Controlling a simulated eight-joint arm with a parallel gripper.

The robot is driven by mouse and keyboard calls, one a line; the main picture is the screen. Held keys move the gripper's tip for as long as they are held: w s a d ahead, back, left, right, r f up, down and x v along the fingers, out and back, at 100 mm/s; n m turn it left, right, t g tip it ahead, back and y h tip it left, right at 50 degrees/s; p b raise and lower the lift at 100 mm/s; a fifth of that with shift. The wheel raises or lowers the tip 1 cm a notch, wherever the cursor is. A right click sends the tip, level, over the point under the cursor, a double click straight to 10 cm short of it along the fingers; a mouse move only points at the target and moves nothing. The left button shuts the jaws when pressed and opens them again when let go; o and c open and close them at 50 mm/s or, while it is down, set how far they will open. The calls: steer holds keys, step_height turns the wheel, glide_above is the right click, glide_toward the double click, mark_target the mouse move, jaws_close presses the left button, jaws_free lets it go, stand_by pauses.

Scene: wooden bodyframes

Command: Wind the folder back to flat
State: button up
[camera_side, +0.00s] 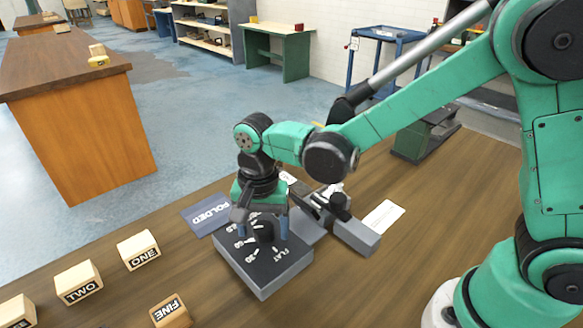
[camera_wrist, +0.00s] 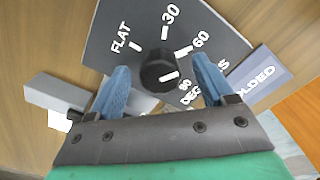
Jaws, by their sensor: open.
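The folder's dark control box (camera_side: 262,272) sits on the wooden bench, with a round black knob (camera_side: 264,232) on top. In the wrist view the knob (camera_wrist: 159,72) is ringed by marks for FLAT, 30, 60 and 90 degrees. A white line at the knob's edge lies on the side of the 90 mark. My gripper (camera_side: 262,218) points down over the box. In the wrist view my gripper's blue fingers (camera_wrist: 160,80) are open on either side of the knob, with gaps between. A blue-grey plate reading FOLDED (camera_side: 206,215) lies beside the box.
A grey bar with black fittings (camera_side: 355,237) lies to the box's right, near a white card (camera_side: 383,216).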

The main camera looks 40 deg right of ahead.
jaws_close()
steer(key=shift+n, duration=0.4)
steer(key=n, duration=1.1)
steer(key=shift+n, duration=0.4)
steer(key=n, duration=0.6)
steer(key=shift+d, duration=0.1)
steer(key=n, duration=0.5)
steer(key=shift+n, duration=0.3)
